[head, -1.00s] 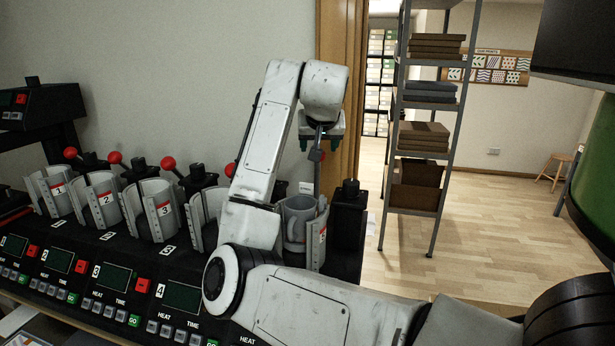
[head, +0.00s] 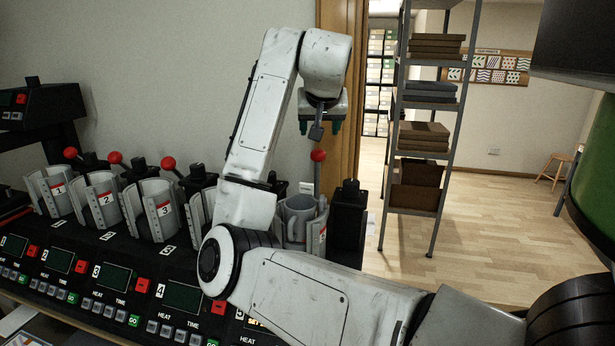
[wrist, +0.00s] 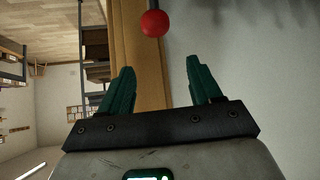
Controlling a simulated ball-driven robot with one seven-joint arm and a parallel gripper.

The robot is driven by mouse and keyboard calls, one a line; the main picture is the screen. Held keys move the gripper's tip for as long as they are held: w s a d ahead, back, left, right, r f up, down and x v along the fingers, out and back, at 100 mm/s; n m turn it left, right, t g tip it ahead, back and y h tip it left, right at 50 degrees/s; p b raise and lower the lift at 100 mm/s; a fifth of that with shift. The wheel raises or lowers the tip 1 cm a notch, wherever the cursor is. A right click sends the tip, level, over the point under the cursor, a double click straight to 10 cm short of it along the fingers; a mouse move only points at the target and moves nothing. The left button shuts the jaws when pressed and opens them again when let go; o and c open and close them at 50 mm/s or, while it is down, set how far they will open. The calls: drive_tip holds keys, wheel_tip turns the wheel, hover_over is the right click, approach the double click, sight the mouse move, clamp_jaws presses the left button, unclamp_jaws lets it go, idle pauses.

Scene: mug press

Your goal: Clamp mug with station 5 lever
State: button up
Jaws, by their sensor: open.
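A grey mug (head: 297,222) sits upright in the holder of station 5 (head: 318,242), partly hidden by my arm. The station 5 lever stands upright behind the mug, topped by a red ball (head: 318,155). My gripper (head: 319,128) is open and empty, pointing down a little above the ball. In the wrist view the red ball (wrist: 155,23) lies beyond the fingertips of my gripper (wrist: 160,68), roughly centred between them and apart from both. The lever's rod is not clear in the wrist view.
Station 4 is partly behind my arm. A black post (head: 348,215) stands right of station 5. A wall is behind; a shelf rack (head: 425,140) stands right.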

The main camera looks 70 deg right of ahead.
drive_tip(key=v, duration=0.4)
drive_tip(key=shift+s+a, duration=0.1)
idle(0.7)
